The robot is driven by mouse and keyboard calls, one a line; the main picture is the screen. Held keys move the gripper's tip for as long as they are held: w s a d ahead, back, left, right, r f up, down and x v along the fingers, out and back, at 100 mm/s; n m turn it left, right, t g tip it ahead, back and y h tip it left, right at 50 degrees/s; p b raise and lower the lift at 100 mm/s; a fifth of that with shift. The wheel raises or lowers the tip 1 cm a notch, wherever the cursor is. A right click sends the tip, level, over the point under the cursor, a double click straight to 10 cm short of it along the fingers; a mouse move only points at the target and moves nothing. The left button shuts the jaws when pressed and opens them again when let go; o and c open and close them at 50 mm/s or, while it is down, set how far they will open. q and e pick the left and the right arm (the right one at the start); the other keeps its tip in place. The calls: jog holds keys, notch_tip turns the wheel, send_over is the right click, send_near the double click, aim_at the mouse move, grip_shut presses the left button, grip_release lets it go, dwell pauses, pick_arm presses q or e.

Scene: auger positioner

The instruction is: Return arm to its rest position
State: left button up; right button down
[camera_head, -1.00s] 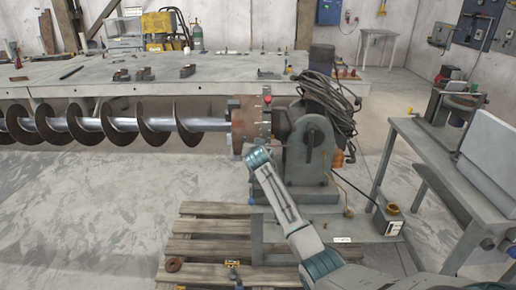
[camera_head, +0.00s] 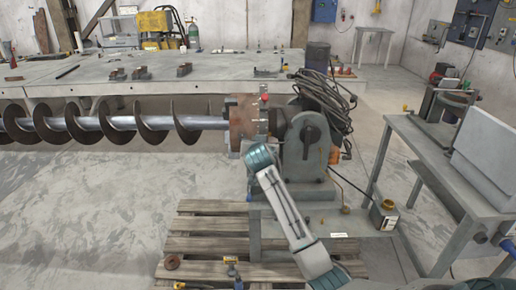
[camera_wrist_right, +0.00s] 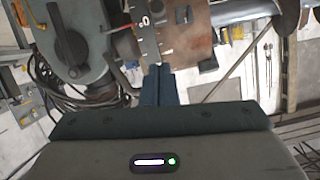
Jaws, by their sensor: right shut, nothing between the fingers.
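My right arm comes up from the bottom of the head view and ends beside the positioner. My right gripper (camera_wrist_right: 157,72) shows in the wrist view with its dark fingers together and nothing between them. The fingers point toward the rusty plate and flange, apart or touching I cannot tell. In the head view its fingers are hidden behind my wrist. The grey positioner (camera_head: 309,145) stands just right of my wrist. The auger (camera_head: 95,122) extends left from its rusty plate (camera_head: 241,118). The positioner's round grey housing also shows in the wrist view (camera_wrist_right: 80,45). My left gripper is not in view.
A long steel table (camera_head: 205,65) runs behind the auger. A wooden pallet (camera_head: 200,245) lies below my arm. A low grey stand (camera_head: 318,222) and a workbench (camera_head: 425,150) are at right. The floor at left is clear.

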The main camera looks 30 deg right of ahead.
jog(key=s+a+f+n+g+y, duration=0.2)
jog(key=s+a+f, duration=0.2)
jog(key=s+f, duration=0.55)
jog(key=s+a+f+n+g+y, duration=0.15)
jog(key=s+a+f, duration=0.25)
jog(key=s+f, duration=0.55)
jog(key=s+a+f+n+g+y, duration=0.1)
jog(key=s+a+f+n+g, duration=0.15)
jog(key=s, duration=1.25)
jog(key=s+a+f+n+g+y, duration=0.1)
jog(key=s+a+n+g+y, duration=0.2)
jog(key=s, duration=1.2)
notch_tip(320, 180, down, 28)
jog(key=d+h, duration=0.1)
jog(key=h, duration=0.1)
jog(key=s+d+f+m+g, duration=0.1)
jog(key=s+f+g, duration=0.1)
jog(key=s+f, duration=1.5)
notch_tip(320, 180, down, 4)
jog(key=shift+d+f, duration=0.1)
jog(key=shift+d, duration=0.2)
